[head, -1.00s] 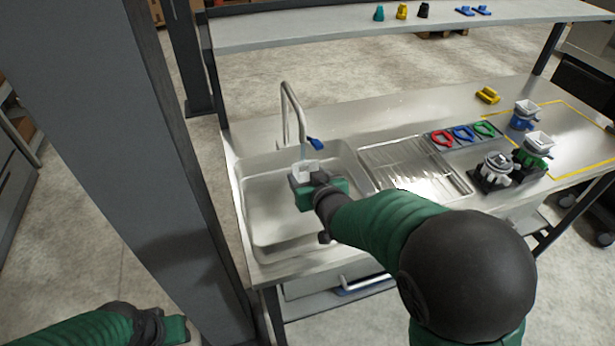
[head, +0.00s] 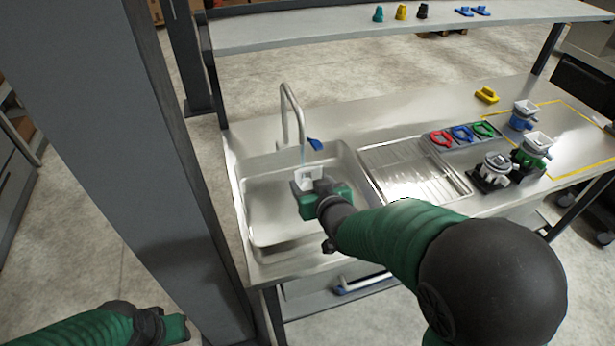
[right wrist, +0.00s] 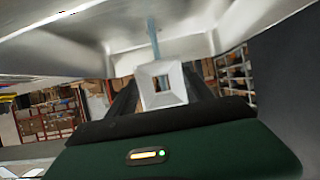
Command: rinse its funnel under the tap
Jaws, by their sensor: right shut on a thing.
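My right gripper (head: 312,186) is shut on a white square funnel (head: 307,176) and holds it over the sink basin (head: 262,215), near the tap (head: 290,112). In the right wrist view the funnel (right wrist: 163,86) shows its square mouth and hole, between two dark fingers. A thin bluish water stream (right wrist: 153,35) comes down to the funnel's edge; whether it enters the mouth or passes behind, I cannot tell. The tap's blue lever (head: 315,144) is right of the spout. My left gripper (head: 176,329) is low at the left, away from the sink; its jaws are unclear.
A ridged drainboard (head: 410,170) adjoins the sink on the right. Beyond it are a tray of red, blue and green pieces (head: 462,134) and several dispensers (head: 495,172). A grey post (head: 130,150) stands left of the sink. A shelf (head: 330,30) runs behind.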

